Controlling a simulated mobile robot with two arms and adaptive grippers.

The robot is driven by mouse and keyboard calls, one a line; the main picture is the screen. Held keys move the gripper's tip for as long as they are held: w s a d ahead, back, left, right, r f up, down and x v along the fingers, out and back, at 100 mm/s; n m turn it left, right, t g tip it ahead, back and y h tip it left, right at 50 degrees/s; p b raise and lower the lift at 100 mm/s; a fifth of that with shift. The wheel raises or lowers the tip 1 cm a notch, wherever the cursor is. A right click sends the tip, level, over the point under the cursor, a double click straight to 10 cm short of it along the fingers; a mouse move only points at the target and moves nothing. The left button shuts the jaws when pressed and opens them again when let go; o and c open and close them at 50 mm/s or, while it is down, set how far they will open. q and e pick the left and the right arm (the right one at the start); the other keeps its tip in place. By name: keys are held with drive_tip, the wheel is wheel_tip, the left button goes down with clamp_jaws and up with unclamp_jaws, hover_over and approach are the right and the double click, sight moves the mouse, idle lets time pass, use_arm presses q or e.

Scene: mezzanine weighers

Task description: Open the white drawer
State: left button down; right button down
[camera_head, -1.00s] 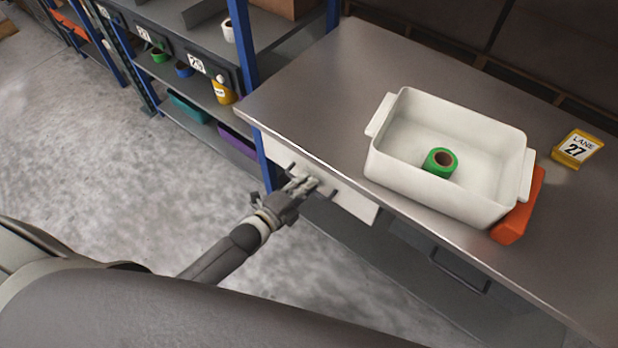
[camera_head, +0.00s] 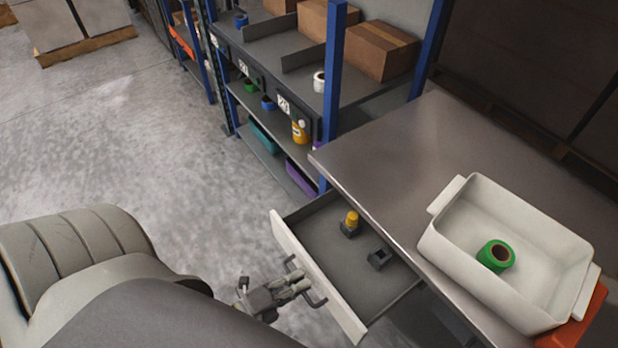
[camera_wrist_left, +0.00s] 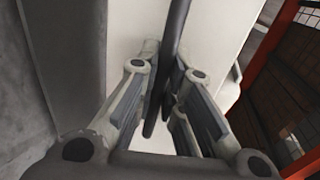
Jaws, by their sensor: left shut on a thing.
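The white drawer (camera_head: 341,310) under the steel table is pulled out, its grey interior showing. Inside stand a yellow-topped piece on a dark base (camera_head: 350,224) and a small dark block (camera_head: 379,259). My left gripper (camera_head: 300,283) is at the drawer front, shut on its dark bar handle (camera_head: 319,300). In the left wrist view the fingers (camera_wrist_left: 165,110) close around the dark handle bar (camera_wrist_left: 178,35), with the pale drawer front (camera_wrist_left: 215,40) behind it. My right gripper is in neither current view.
The steel table (camera_head: 400,150) holds a white tote (camera_head: 470,270) with a green roll (camera_head: 495,255) and an orange thing (camera_head: 585,320) beside it. Blue-posted shelving (camera_head: 333,70) stands behind the drawer. Grey floor (camera_head: 130,130) is clear on the left.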

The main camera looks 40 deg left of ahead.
use_arm(q)
drive_tip(key=shift+s+a, duration=0.1)
drive_tip(key=shift+s, duration=0.2)
drive_tip(key=c, duration=1.5)
unclamp_jaws()
drive_tip(key=shift+c, duration=0.2)
drive_tip(key=v, duration=1.2)
drive_tip(key=shift+f, duration=0.15)
